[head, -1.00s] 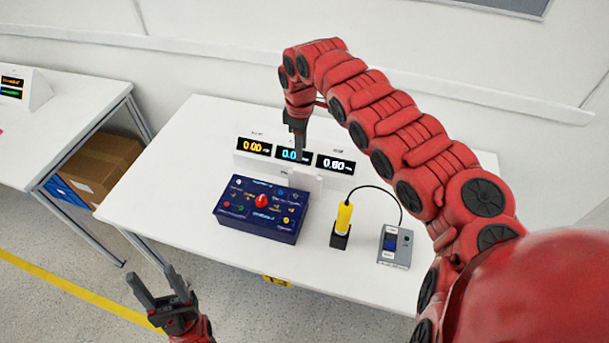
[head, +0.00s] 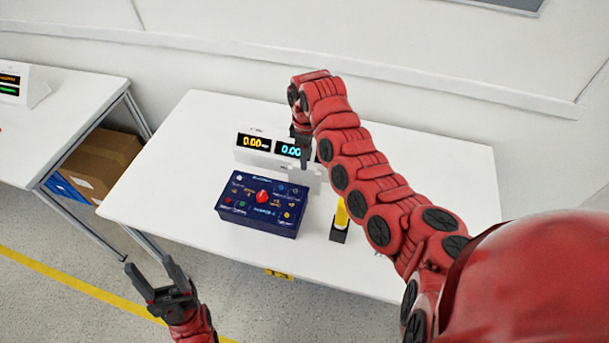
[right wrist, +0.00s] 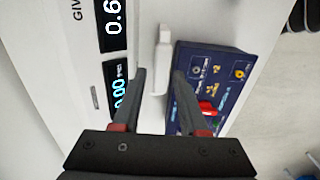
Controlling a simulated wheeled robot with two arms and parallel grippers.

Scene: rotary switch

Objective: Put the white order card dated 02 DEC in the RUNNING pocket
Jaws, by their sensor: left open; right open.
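I see no order card dated 02 DEC and no pocket marked RUNNING in these views. My right gripper (head: 304,160) hangs in front of the displays, behind the blue switch box (head: 258,226). In the right wrist view its open jaws (right wrist: 160,78) are empty, with a small white upright piece (right wrist: 162,62) beyond them. The blue box with its red knob (head: 262,196) also shows there, to the right (right wrist: 212,90). My left gripper (head: 152,264) is open and empty, off the front left of the white table (head: 150,200).
A display block (head: 262,159) stands behind the switch box. A yellow-handled tool (head: 341,213) stands upright in a black holder to its right, partly behind my right arm. A second table (head: 60,110) at left has a cardboard box (head: 100,165) under it. The front left tabletop is clear.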

